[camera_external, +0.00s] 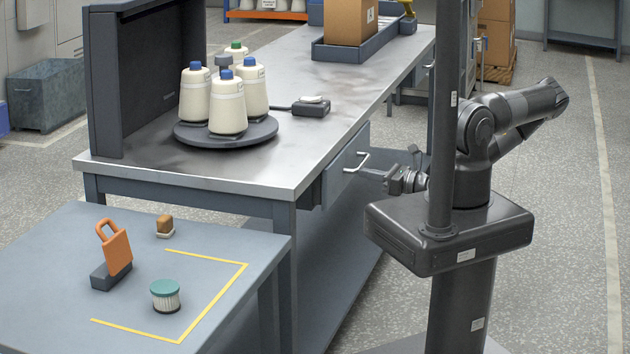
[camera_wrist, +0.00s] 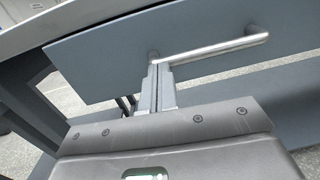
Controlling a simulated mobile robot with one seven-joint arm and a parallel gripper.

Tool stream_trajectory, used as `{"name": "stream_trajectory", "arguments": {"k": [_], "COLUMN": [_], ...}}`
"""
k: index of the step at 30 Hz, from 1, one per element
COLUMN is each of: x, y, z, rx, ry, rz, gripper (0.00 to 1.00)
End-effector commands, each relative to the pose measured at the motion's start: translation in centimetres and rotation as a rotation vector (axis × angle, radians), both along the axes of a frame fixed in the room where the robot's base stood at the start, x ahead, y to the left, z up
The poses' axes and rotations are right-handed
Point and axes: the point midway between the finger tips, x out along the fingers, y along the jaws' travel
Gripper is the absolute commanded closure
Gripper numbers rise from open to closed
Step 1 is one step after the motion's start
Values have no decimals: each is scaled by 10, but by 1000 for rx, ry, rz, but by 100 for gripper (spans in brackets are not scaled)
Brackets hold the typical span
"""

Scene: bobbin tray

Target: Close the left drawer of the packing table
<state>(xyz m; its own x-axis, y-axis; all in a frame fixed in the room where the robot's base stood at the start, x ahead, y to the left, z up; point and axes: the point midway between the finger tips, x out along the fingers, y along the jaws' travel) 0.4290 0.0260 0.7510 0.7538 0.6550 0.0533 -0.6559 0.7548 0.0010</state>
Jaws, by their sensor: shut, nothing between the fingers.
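The packing table (camera_external: 290,165) has a steel top and a grey drawer (camera_external: 340,178) under its near right edge. The drawer front stands out a little from the table frame. It has a silver bar handle (camera_external: 362,160), also seen in the wrist view (camera_wrist: 215,50). My gripper (camera_external: 368,172) is shut and empty, pointing at the drawer front below the handle. In the wrist view the fingertips (camera_wrist: 158,70) are together by one end of the handle, close to the drawer front (camera_wrist: 110,50). I cannot tell whether they touch it.
A round dark turntable (camera_external: 226,131) with several cone bobbins stands on the table. A dark tray (camera_external: 365,50) holds a cardboard box (camera_external: 350,22) further back. A lower shelf (camera_external: 345,270) runs beneath the drawer. A grey side table (camera_external: 60,250) stands at the front left.

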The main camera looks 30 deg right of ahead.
Motion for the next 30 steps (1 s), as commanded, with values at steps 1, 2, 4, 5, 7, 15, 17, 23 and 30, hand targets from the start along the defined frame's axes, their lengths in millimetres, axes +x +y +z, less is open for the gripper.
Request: {"name": "stream_trajectory", "arguments": {"k": [1, 2, 4, 5, 7, 15, 17, 23, 30], "x": [5, 8, 13, 15, 18, 24, 24, 25, 9], "y": [6, 8, 13, 15, 18, 23, 23, 23, 9], "z": [0, 0, 0, 0, 0, 1, 0, -1, -2], "rx": [1, 0, 1, 0, 0, 1, 0, 1, -3], "ry": [-1, -2, -1, -1, -1, -3, -2, 1, 2], "rz": [3, 3, 1, 1, 1, 2, 2, 1, -2], "gripper": [100, 100, 100, 100, 100, 100, 100, 100, 100]}}
